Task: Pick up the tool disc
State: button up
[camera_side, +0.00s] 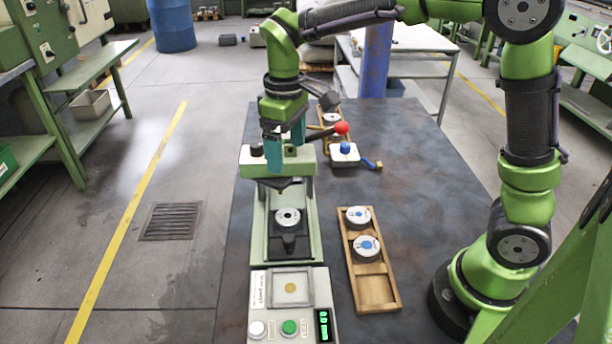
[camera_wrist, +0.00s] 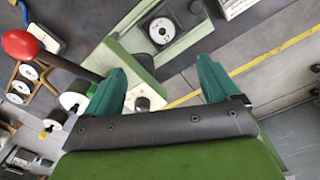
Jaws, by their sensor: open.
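A grey metal disc with a dark central hole (camera_side: 287,217) lies on the black bed of a pale green press; it also shows in the wrist view (camera_wrist: 162,30). Two discs with blue centres, an upper one (camera_side: 358,214) and a lower one (camera_side: 366,247), sit in a wooden tray. The pictures do not mark which is the tool disc. My gripper (camera_side: 288,160) is above and behind the press head, well above the bed disc. Its teal fingers are spread with nothing visible held between them, also in the wrist view (camera_wrist: 162,65).
The press head (camera_side: 278,163) and red-knobbed lever (camera_side: 341,128) stand close to my gripper. A control box (camera_side: 290,305) is in front. The table right of the front tray is clear.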

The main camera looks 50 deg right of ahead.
send_over(288, 216)
jog(key=f, duration=1.1)
jog(key=shift+s+d+f, duration=0.2)
jog(key=shift+w+a+f, duration=0.1)
jog(key=shift+a+f, duration=0.05)
jog(key=shift+f, duration=1.25)
jog(key=shift+w+a+f, duration=0.1)
jog(key=shift+f, duration=1.25)
jog(key=c, duration=1.5)
